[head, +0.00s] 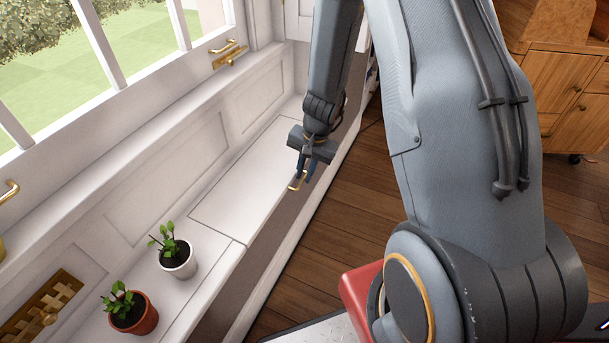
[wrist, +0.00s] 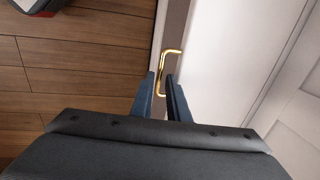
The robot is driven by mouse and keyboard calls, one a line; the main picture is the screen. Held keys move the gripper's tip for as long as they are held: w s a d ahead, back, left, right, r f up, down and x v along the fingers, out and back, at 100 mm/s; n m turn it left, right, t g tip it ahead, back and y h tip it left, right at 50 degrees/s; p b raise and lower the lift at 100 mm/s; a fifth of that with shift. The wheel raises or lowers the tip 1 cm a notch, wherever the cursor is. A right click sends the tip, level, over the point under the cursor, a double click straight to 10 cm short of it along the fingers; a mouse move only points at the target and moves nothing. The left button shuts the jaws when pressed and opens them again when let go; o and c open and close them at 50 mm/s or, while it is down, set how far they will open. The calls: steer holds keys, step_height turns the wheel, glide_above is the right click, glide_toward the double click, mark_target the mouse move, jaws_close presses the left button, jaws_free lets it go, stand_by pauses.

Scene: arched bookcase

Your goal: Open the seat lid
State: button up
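The seat lid (head: 245,180) is a flat white panel in the top of the window seat and looks closed. A brass handle (head: 293,187) sits at the lid's front edge; it also shows in the wrist view (wrist: 176,51). My gripper (head: 304,177) points down at the handle. In the wrist view my gripper (wrist: 162,88) has its two blue fingers apart, with the near end of the handle showing in the gap between them. I cannot tell whether the fingers touch the handle. The lid also shows in the wrist view (wrist: 225,60), right of the handle.
A white pot with a plant (head: 178,260) and a terracotta pot with a plant (head: 133,315) stand on the fixed seat top, nearer than the lid. The window (head: 120,40) with brass latches is above the seat. Wooden floor (head: 350,200) lies in front.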

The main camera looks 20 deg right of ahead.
steer(key=shift+f, duration=0.2)
steer(key=shift+c, duration=0.2)
jaws_close()
steer(key=shift+r, duration=0.2)
stand_by(1.2)
